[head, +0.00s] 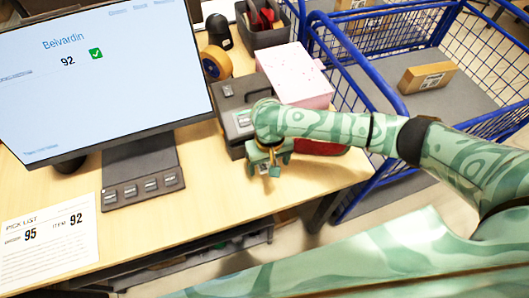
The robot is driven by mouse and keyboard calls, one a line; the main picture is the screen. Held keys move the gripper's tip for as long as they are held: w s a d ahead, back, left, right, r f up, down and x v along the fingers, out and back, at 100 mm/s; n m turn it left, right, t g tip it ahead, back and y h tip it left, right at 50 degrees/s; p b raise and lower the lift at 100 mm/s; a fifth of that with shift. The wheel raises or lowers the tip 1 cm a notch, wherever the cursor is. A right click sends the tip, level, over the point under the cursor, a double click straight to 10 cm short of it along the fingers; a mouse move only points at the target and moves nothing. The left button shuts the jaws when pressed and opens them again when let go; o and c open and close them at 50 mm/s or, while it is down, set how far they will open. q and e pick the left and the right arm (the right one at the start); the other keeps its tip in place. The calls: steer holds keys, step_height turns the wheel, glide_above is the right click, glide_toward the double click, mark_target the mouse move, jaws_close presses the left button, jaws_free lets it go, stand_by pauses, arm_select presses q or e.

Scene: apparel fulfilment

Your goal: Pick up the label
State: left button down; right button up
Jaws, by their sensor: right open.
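A dark grey boxy device (232,98), which looks like a label printer, stands near the table's right end. A small light patch shows on its front part, but I cannot tell whether it is the label. My right gripper (269,166) is in front of the device, above the table, with its fingers pointing down and open. The gripper and wrist cover part of the device's front. A small pale and gold bit shows at the fingers, too small to identify. My left gripper is not in view.
A pink box (296,75) and a red item (318,147) are beside the device. A tape roll (216,62) stands behind it. A monitor (95,70) and pick list (50,245) are at left. Blue wire carts, one holding a brown box (427,77), stand right.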

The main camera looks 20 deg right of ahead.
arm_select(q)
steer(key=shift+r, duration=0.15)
arm_select(e)
steer(key=shift+f, duration=0.1)
steer(key=c, duration=0.7)
steer(key=shift+c, duration=0.2)
step_height(320, 180, up, 4)
steer(key=shift+w+r+p, duration=0.1)
steer(key=shift+r+p, duration=0.15)
steer(key=shift+p, duration=0.5)
steer(key=s+r+p, duration=0.2)
steer(key=r, duration=0.1)
steer(key=s+a+r+p, duration=0.1)
steer(key=s+r+p, duration=0.2)
steer(key=shift+a+r, duration=0.1)
steer(key=shift+a, duration=0.1)
steer(key=shift+c, duration=0.3)
arm_select(q)
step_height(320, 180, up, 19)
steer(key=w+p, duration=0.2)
steer(key=p, duration=1)
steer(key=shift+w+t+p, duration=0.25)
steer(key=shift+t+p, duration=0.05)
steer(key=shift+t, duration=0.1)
arm_select(e)
steer(key=s+a+r, duration=0.2)
steer(key=s+r, duration=0.6)
steer(key=s, duration=0.3)
steer(key=shift+s+a, duration=0.15)
steer(key=shift+s, duration=0.15)
